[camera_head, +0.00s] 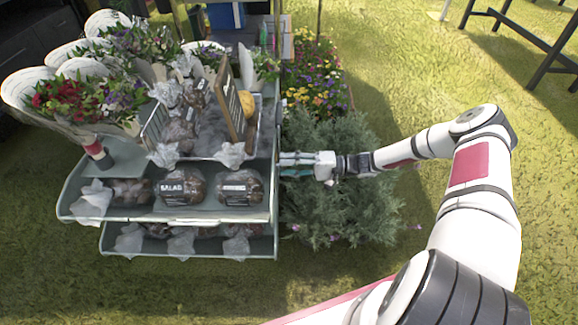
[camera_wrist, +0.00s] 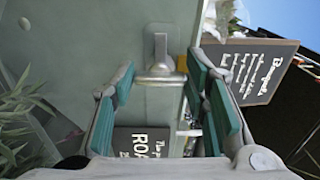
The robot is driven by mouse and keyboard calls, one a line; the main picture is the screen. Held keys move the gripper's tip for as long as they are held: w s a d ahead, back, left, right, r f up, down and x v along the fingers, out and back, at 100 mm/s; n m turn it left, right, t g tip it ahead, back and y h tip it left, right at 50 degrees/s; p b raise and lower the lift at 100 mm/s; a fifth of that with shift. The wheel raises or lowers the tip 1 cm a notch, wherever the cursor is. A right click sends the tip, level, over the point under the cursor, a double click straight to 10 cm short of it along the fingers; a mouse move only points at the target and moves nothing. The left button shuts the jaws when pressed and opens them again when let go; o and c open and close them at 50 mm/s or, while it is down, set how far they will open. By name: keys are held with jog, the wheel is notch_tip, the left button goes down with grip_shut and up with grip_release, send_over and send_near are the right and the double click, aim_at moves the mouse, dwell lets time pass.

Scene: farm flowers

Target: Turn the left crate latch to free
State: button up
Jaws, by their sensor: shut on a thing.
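In the wrist view, a metal latch (camera_wrist: 160,48) with a pale mount and a crossbar sits on a grey-green panel (camera_wrist: 95,40). My gripper (camera_wrist: 160,76) has its teal-padded fingers on either side of the crossbar, shut on the latch. In the head view, my gripper (camera_head: 284,164) reaches from the right to the right side of the grey-green stand (camera_head: 248,214). The latch itself is hidden there.
The stand holds bagged goods (camera_head: 182,187), a wire basket (camera_head: 205,156) and bouquets (camera_head: 85,100). Bushy plants (camera_head: 345,210) lie just below my forearm. A dark sign (camera_wrist: 250,70) stands close to the right finger. Open grass (camera_head: 400,60) lies to the right.

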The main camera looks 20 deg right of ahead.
dwell(0.3)
jog(key=o, duration=1.2)
jog(key=shift+c, duration=0.2)
jog(key=v, duration=1.2)
